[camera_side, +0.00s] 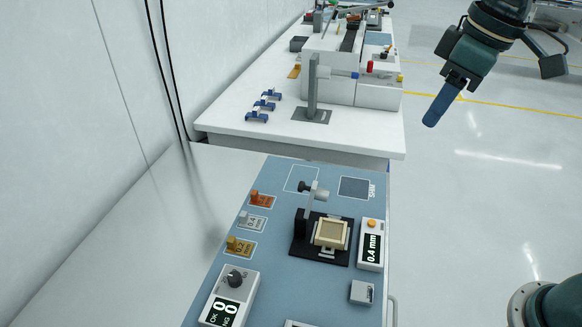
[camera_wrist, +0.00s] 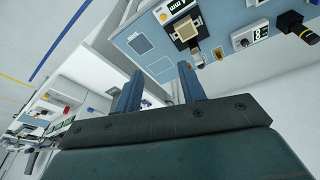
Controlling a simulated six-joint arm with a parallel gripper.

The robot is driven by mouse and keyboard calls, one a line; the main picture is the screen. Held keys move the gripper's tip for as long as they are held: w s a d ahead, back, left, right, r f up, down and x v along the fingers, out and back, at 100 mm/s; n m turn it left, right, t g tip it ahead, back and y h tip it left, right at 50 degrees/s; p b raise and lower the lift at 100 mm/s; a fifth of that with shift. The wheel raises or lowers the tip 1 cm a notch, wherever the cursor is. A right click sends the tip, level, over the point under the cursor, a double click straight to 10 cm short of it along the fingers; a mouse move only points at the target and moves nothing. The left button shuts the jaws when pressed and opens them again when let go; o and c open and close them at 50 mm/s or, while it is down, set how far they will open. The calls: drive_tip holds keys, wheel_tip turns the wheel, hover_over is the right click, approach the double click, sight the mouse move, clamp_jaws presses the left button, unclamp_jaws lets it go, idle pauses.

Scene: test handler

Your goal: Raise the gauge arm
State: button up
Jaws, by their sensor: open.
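The gauge arm (camera_side: 312,196) is a small grey arm with a dark knob, on a black post beside a fixture plate on the blue-grey panel. A beige square block (camera_side: 330,233) sits on that fixture. In the wrist view the block (camera_wrist: 186,29) shows at the top centre, with the gauge arm (camera_wrist: 197,57) just below it. My gripper (camera_side: 432,118) is in the air at the upper right, well apart from the gauge arm. In the wrist view its two blue fingers (camera_wrist: 159,80) are spread with nothing between them.
A 0.4 mm display box (camera_side: 371,246) stands right of the fixture. A box with a dial (camera_side: 232,290) is at the panel's front left. Small orange, grey and yellow shims (camera_side: 244,222) line the left. Another white bench (camera_side: 230,118) with equipment stands behind.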

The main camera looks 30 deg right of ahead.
drive_tip(key=s+d+f+m+t, duration=0.1)
drive_tip(key=s+d, duration=0.2)
drive_tip(key=s, duration=0.2)
drive_tip(key=shift+d+f+m, duration=0.2)
drive_tip(key=shift+f+m, duration=0.05)
drive_tip(key=shift+m, duration=0.05)
drive_tip(key=shift+w, duration=0.1)
clamp_jaws()
drive_tip(key=w+a+f+m+y, duration=0.2)
drive_tip(key=w+a+f+m, duration=0.3)
drive_tip(key=m, duration=0.7)
drive_tip(key=w+a, duration=0.2)
drive_tip(key=a, duration=0.2)
drive_tip(key=shift+w+a+f+y, duration=0.2)
drive_tip(key=shift+w+f+y, duration=0.1)
drive_tip(key=shift+f+y, duration=0.1)
